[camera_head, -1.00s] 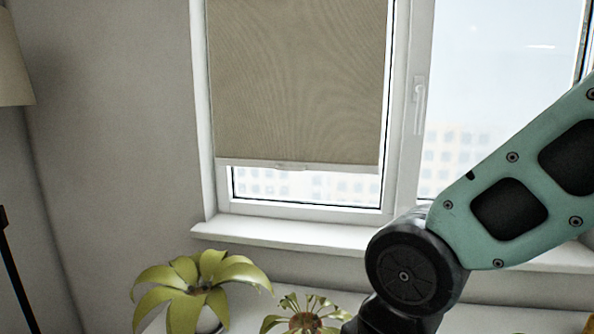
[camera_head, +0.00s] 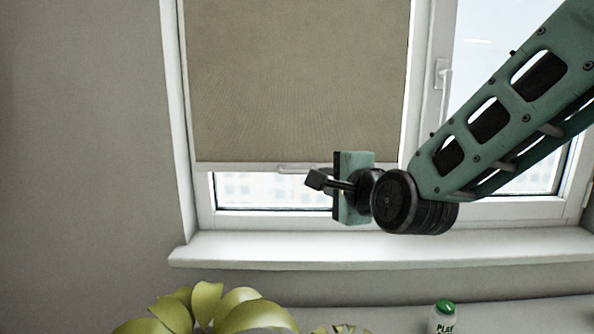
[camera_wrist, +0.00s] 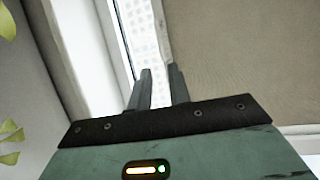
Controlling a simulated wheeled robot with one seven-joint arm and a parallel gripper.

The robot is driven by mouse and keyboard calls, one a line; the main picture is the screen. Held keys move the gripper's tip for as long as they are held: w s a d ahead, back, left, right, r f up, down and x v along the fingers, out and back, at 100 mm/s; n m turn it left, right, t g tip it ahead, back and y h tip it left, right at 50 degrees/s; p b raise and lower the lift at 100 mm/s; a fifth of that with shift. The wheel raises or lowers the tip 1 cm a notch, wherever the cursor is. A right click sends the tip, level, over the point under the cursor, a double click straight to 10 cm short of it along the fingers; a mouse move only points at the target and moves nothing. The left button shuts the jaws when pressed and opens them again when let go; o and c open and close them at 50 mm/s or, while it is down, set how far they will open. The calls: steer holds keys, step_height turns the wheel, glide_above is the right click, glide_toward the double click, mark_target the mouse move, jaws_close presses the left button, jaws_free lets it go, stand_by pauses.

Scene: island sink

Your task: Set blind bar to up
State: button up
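The beige roller blind (camera_head: 290,80) hangs over the left window pane, lowered most of the way. Its white blind bar (camera_head: 240,167) runs along the bottom edge, with a small tab near its middle. A strip of glass shows below it. My gripper (camera_head: 316,180) is in front of the window, just below and right of the tab. In the wrist view my gripper (camera_wrist: 159,69) has two dark fingers with a narrow gap between them. The bar (camera_wrist: 160,25) runs toward the fingertips there. I cannot tell whether they touch it; nothing is clearly held.
A white windowsill (camera_head: 330,249) juts out below the gripper. A window handle (camera_head: 442,85) is on the frame to the right. A leafy plant (camera_head: 210,308) and a green-capped bottle (camera_head: 443,317) stand low in front. The wall at left is clear.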

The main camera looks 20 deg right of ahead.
mark_target(298, 172)
steer(key=w+f+p, duration=0.1)
steer(key=w, duration=0.4)
steer(key=w+a+f+p, duration=0.1)
steer(key=w, duration=0.4)
steer(key=w+f+p, duration=0.1)
steer(key=w, duration=0.4)
steer(key=shift+w+a, duration=0.1)
steer(key=shift+a, duration=0.05)
steer(key=shift+r, duration=0.15)
jaws_close()
